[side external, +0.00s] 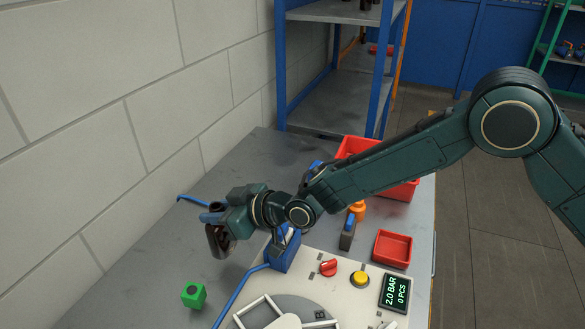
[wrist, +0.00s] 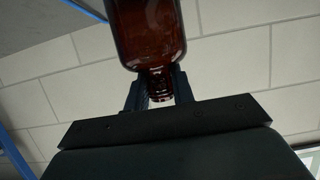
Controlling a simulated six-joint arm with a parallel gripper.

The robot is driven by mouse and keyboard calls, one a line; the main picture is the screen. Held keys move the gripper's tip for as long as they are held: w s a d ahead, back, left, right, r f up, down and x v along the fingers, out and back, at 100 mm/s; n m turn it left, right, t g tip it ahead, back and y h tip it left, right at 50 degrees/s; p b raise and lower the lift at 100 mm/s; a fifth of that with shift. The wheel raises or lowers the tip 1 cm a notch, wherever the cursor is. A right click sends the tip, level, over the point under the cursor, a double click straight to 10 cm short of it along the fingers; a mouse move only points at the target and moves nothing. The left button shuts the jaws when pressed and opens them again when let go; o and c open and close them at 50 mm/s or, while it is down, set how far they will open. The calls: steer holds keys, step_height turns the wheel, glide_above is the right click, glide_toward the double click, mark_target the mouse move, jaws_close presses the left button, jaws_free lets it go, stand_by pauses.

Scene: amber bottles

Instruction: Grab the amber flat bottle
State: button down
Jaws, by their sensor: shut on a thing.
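The amber flat bottle (wrist: 150,35) fills the top middle of the wrist view. It is dark brown-red glass and its upper end is cut off by the picture edge. Its narrow end sits between the two fingers of my gripper (wrist: 160,88), which is shut on it. In the side external view my gripper (side external: 214,226) is held above the left part of the grey table, near the wall. A dark shape there is too small to tell clearly as bottle or finger.
A green cube (side external: 194,295) lies on the table (side external: 130,255) below my gripper. A control panel with a red knob (side external: 328,267), a yellow button (side external: 359,280) and a display (side external: 394,292) is at front right. A red crate (side external: 402,190) and small red tray (side external: 393,249) stand right.

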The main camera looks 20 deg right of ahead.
step_height(320, 180, up, 15)
stand_by(0.4)
steer(key=shift+d+r, duration=0.1)
stand_by(0.4)
